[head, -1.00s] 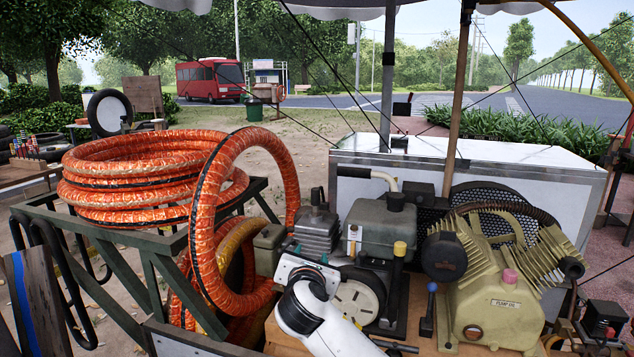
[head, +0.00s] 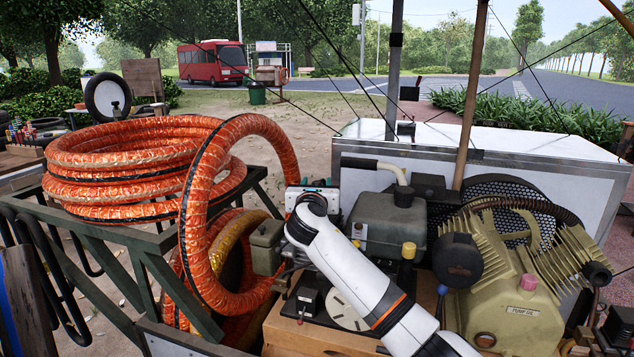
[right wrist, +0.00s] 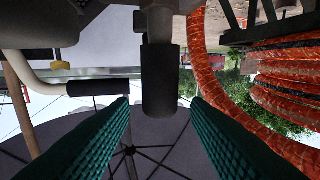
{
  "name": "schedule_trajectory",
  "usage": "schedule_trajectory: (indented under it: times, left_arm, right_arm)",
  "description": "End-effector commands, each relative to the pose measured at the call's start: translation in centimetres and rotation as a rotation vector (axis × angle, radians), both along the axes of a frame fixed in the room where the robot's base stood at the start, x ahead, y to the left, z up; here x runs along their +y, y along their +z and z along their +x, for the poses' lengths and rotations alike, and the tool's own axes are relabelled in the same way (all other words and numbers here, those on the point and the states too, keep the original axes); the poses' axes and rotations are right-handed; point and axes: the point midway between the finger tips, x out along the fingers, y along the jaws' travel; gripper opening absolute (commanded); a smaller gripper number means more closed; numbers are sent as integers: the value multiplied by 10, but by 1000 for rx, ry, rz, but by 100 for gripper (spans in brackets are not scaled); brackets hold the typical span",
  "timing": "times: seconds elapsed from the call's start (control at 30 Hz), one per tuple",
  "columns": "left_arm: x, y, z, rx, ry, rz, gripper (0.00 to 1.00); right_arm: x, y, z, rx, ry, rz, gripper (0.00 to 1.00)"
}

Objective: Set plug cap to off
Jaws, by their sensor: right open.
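A short black cylinder, which looks like the plug cap (right wrist: 160,80), hangs from a grey metal part in the right wrist view. It lies between the two green ribbed fingers of my right gripper, with a gap on each side. My right gripper (head: 314,190) is open, beside the grey engine tank (head: 386,222) in the head view. Its white body and arm hide the fingertips, the cap and part of the engine there. I cannot tell the cap's setting. My left gripper is not in view.
An orange hose loop (head: 188,235) stands close left of my right gripper. A black-gripped bar (right wrist: 85,87) runs beside the left finger in the wrist view. The ribbed compressor (head: 520,290) is to the right; a white chest (head: 530,140) stands behind.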

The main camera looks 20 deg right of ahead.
Motion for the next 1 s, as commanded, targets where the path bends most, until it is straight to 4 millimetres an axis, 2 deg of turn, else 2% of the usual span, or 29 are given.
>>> schedule_trajectory:
  times: [0.03,0.13,0.57,0.83,1.0]
  left_arm:
    - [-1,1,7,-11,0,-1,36]
    - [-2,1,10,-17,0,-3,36]
    - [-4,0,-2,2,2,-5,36]
    - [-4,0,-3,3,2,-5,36]
    - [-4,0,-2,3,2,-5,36]
  right_arm:
    - [-2,0,5,1,-1,0,43]
    - [-4,0,13,0,0,0,43]
    - [-7,0,19,0,1,0,43]
    - [-7,0,19,0,1,0,1]
    - [-7,0,19,1,1,0,0]
